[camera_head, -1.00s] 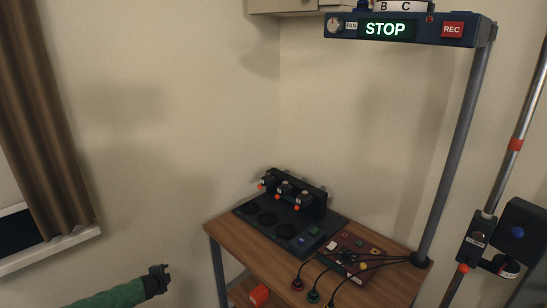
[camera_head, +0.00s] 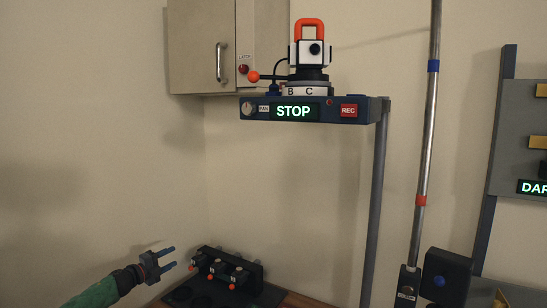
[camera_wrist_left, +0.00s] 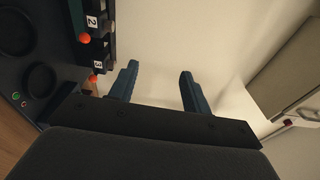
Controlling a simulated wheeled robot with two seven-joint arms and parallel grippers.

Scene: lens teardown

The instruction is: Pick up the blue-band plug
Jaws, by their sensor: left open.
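I cannot make out the blue-band plug in either view now. My left gripper (camera_head: 172,257) is at the lower left of the head view, its two blue fingers apart and pointing right. In the left wrist view the fingers (camera_wrist_left: 160,72) are also apart, with only pale wall seen between them. The black block with numbered units (camera_head: 228,269) is to the right of the gripper in the head view. It also shows at the left of the left wrist view (camera_wrist_left: 106,45). My right gripper is not in view.
A post carries the blue STOP panel (camera_head: 335,110), with a white device with an orange handle (camera_head: 310,52) above it. A cabinet (camera_head: 200,50) hangs behind. A metal pole (camera_head: 428,150) stands right. Most of the table is below the head view.

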